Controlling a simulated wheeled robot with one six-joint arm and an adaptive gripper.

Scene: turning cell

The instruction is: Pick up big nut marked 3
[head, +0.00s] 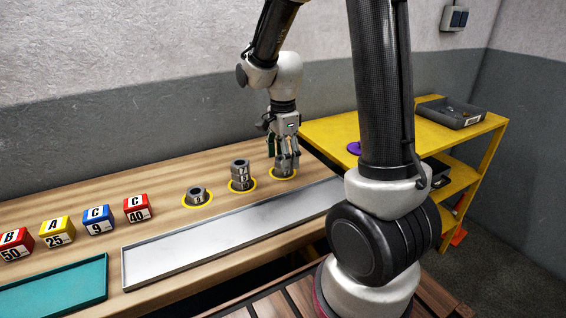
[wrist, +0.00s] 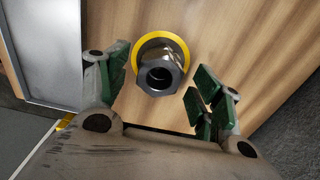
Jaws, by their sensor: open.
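My gripper (head: 286,158) points down over the rightmost yellow ring on the wooden bench, its fingers open. In the wrist view my gripper (wrist: 160,84) has green finger pads on either side of a dark metal hex nut (wrist: 176,60) with a round hole. The nut stands inside a yellow ring (wrist: 138,48). In the head view the fingers largely hide this nut. A stack of nuts (head: 240,174) stands in the middle ring, and a low nut (head: 196,195) sits in the left ring.
A long grey tray (head: 215,235) lies in front of the rings, with a teal tray (head: 55,288) at the left. Several lettered blocks, one a red block (head: 137,208), stand left of the rings. A yellow shelf (head: 395,135) with a dark bin (head: 451,111) stands at the right.

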